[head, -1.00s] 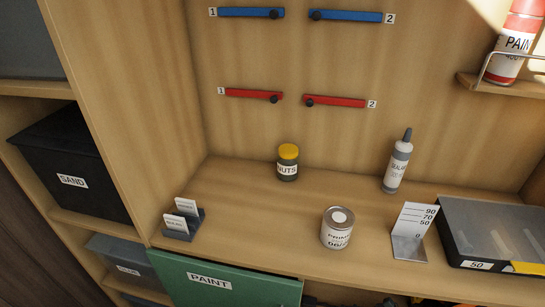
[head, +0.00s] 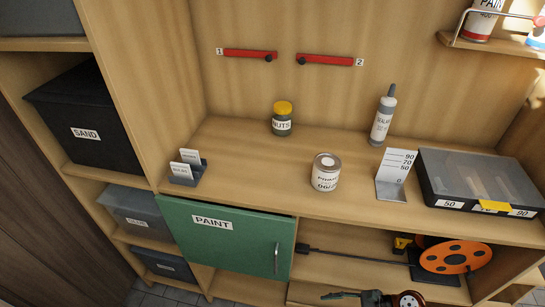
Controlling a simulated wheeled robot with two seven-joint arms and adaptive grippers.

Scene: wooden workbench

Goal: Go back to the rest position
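Neither of my grippers shows in the head view. The wooden workbench (head: 240,167) fills the middle of the view. On it stand a jar labelled NUTS with a yellow lid (head: 282,118), a paint can (head: 326,172) and a grey sealant bottle (head: 383,115), all upright and apart from each other. What my grippers hold, if anything, is hidden.
A card holder (head: 187,170) stands at the left, a measuring plate (head: 394,175) and organizer case (head: 470,183) at the right. A green PAINT door (head: 225,240) is shut below. An orange reel (head: 455,257) lies on the lower shelf. Black SAND bin (head: 88,120) sits left.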

